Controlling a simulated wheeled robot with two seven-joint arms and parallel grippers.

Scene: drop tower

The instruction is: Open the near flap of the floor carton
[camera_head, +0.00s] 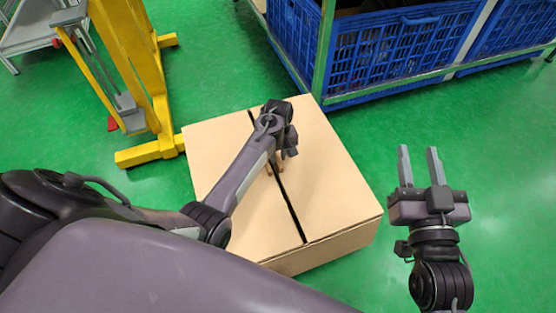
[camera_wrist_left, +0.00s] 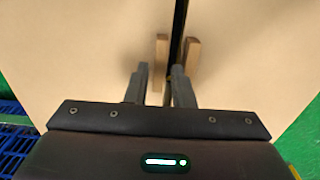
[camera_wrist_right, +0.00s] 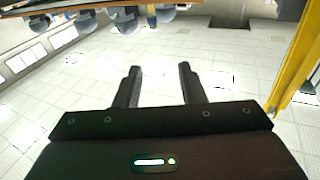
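The closed brown carton (camera_head: 325,180) stands on the green floor, a dark slit running between its two top flaps. Two small wooden tabs stand beside the slit, one on each side; the left wrist view shows the left tab (camera_wrist_left: 161,50) and the right tab (camera_wrist_left: 193,52). My left gripper (camera_head: 288,152) is over the carton top, pointing down. In the left wrist view its fingers (camera_wrist_left: 160,72) are partly apart, with the left tab showing between them; contact is not clear. My right gripper (camera_head: 420,150) is open and empty, right of the carton.
A yellow lift frame (camera_head: 145,90) stands left of the carton. Blue crates (camera_head: 375,50) in a green rack (camera_head: 322,50) stand behind it. A grey cart (camera_head: 30,28) is at the far left. Floor (camera_head: 510,150) on the right is clear.

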